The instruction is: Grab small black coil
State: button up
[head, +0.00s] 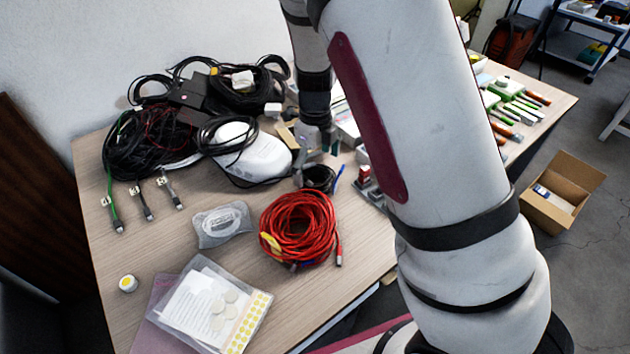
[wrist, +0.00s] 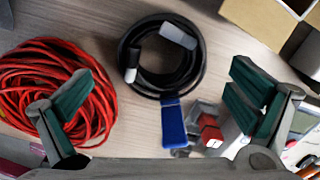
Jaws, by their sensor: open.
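The small black coil (head: 318,186) lies on the wooden table, just behind the red cable coil. In the wrist view the black coil (wrist: 193,70) is a flat ring with a grey tag across its upper part and a white-tipped black connector on its left side. A blue piece (wrist: 173,124) lies at its lower edge. My gripper (head: 320,146) is above and close to the black coil in the head view. In the wrist view my gripper (wrist: 162,95) has its fingers wide apart, with nothing between them, and the coil shows ahead of the gap.
The red cable coil (head: 299,228) lies close to the left finger in the wrist view. Small red and grey parts (wrist: 210,131) lie near the right finger. A white device (head: 262,158) and black cables crowd the back left.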

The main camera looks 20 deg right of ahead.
aim_at(316, 176)
notch_tip(316, 176, down, 4)
jog(key=shift+d+b, duration=0.1)
jog(key=shift+b, duration=0.35)
jog(key=shift+c, duration=0.2)
jog(key=c, duration=1.2)
jog(key=shift+r, duration=0.15)
